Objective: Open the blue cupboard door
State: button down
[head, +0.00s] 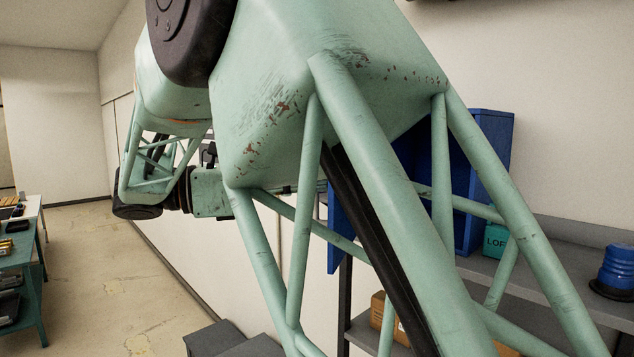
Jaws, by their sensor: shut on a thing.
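The blue cupboard (492,135) stands on a grey shelf at the right, largely hidden behind my green arm. Its blue door (338,232) shows as a narrow panel left of the cupboard body, between my arm's struts, and it stands swung out from the body. My gripper (312,187) reaches in from the left, at the upper part of the door. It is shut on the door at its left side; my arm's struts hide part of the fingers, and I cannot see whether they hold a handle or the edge.
A teal box (495,240) and a blue ribbed object (614,272) sit on the grey shelf (560,285). Cardboard boxes (378,308) lie below. Dark grey boxes (215,338) stand at the bottom. A green workbench (28,250) is at far left; the floor between is clear.

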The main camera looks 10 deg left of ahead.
dwell(0.4)
jog(key=c, duration=2.8)
grip_release()
jog(key=shift+s+a, duration=0.15)
jog(key=shift+r, duration=0.15)
